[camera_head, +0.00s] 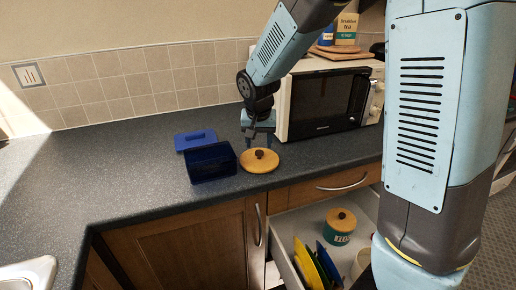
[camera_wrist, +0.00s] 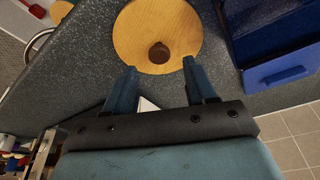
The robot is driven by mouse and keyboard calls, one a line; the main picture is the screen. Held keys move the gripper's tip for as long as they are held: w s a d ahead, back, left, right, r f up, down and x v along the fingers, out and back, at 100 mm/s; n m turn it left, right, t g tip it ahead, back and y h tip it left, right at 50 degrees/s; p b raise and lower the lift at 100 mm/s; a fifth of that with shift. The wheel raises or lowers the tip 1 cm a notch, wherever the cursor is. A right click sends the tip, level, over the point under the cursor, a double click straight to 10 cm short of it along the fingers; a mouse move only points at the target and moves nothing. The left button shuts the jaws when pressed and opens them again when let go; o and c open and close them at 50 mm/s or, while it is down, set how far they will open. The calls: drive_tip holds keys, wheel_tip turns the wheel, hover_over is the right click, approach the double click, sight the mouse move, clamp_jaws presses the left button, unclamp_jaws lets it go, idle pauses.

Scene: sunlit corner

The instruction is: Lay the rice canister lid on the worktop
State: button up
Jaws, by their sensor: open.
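A round wooden lid (camera_head: 259,161) with a dark brown knob lies flat on the dark worktop (camera_head: 120,165), near its front edge. It also shows in the wrist view (camera_wrist: 190,30), its knob just beyond my fingertips. My gripper (camera_head: 258,144) is open and empty, close behind the lid in the head view. In the wrist view my gripper (camera_wrist: 159,65) has its two fingers spread, with the knob in line with the gap between them. I cannot tell whether a fingertip touches the lid. No rice label is readable on the lid.
An open dark blue box (camera_head: 211,164) stands left of the lid, with a blue lid (camera_head: 195,139) behind it. A microwave (camera_head: 328,103) stands behind right. Below, an open drawer (camera_head: 287,233) holds a green canister (camera_head: 339,236) with a wooden lid and several plates. The left worktop is clear.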

drive_tip(key=v, duration=0.8)
drive_tip(key=s+d+r+t, duration=0.1)
drive_tip(key=s+d+r, duration=0.3)
drive_tip(key=s+d, duration=0.15)
drive_tip(key=s+d+r, duration=0.3)
drive_tip(key=s+d, duration=0.1)
drive_tip(key=d, duration=0.3)
drive_tip(key=s+d+r+n+t, duration=0.1)
drive_tip(key=s+d, duration=0.5)
drive_tip(key=s, duration=0.6)
drive_tip(key=shift+s+r, duration=0.35)
drive_tip(key=shift+r, duration=0.1)
drive_tip(key=shift+d, duration=0.15)
